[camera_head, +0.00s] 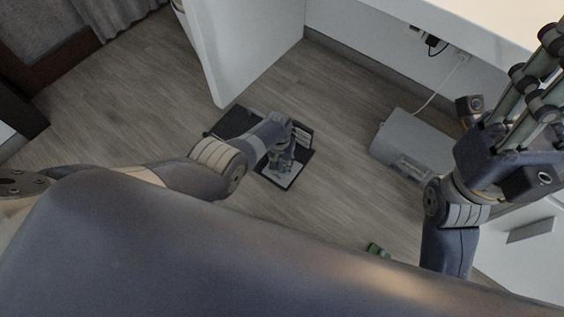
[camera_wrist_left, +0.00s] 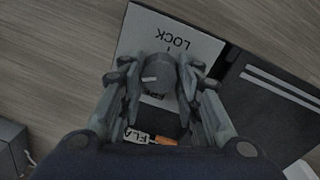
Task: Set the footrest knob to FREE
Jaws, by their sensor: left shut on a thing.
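The footrest (camera_head: 236,121) is a dark flat board on the floor. It carries a pale label plate (camera_wrist_left: 186,40) with LOCK printed at its far end in the left wrist view. A second word, partly hidden by my fingers, looks like FREE. The dark round knob (camera_wrist_left: 155,72) stands on this plate, with a short light mark that appears to point left. My left gripper (camera_wrist_left: 157,76) is shut on the knob, one finger on each side. In the head view, my left gripper (camera_head: 286,160) reaches down over the plate. My right gripper (camera_head: 540,85) is raised at the upper right, far from the footrest.
A grey box (camera_head: 410,145) with a cable lies on the floor to the right. A white desk panel (camera_head: 245,50) stands behind the footrest. A small green object (camera_head: 377,250) lies on the floor. In the left wrist view, a tag with an orange part (camera_wrist_left: 164,140) lies below the knob.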

